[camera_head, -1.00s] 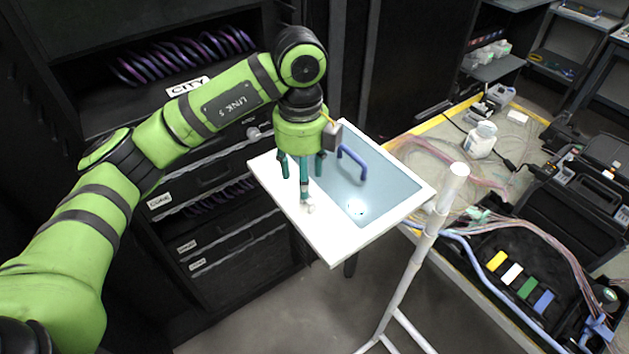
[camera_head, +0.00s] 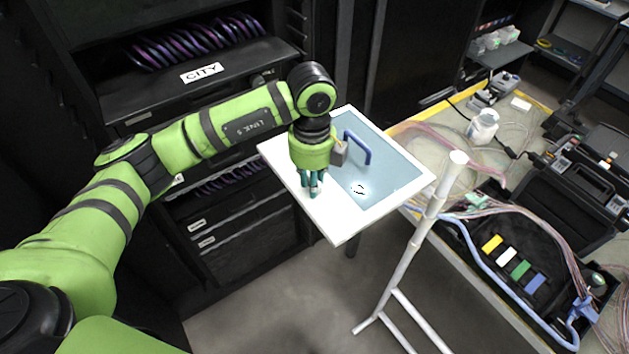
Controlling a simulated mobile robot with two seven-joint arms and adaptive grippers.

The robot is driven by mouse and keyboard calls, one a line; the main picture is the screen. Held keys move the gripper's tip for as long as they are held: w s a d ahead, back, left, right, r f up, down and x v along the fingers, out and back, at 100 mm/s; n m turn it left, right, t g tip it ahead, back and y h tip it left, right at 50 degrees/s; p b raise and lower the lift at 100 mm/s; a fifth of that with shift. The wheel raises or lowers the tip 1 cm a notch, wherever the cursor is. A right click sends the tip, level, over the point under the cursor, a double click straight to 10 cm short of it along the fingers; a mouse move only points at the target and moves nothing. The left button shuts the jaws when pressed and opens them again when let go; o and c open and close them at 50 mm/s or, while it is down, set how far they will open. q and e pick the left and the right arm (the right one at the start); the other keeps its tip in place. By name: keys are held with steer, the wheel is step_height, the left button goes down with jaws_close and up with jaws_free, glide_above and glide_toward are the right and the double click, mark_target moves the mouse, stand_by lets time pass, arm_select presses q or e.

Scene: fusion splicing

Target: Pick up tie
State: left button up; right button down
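Small dark curled pieces (camera_head: 358,189), which look like ties, lie on the pale blue inset of the white-rimmed tray (camera_head: 340,229). They are too small to see in detail. My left gripper (camera_head: 312,190) points down over the left part of the tray, to the left of the dark pieces and apart from them. Its teal fingers are drawn close together, with a small pale spot at the tips. I cannot tell whether anything is between them. My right gripper is not in view.
A blue handle (camera_head: 357,148) stands up from the tray beside my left gripper. A white pole stand (camera_head: 424,225) rises close to the tray's right corner. A workbench with a white bottle (camera_head: 482,127) and an open black case (camera_head: 524,270) is at right. Dark cable racks stand behind my arm.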

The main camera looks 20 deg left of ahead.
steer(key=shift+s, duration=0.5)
arm_select(q)
steer(key=shift+r, duration=0.1)
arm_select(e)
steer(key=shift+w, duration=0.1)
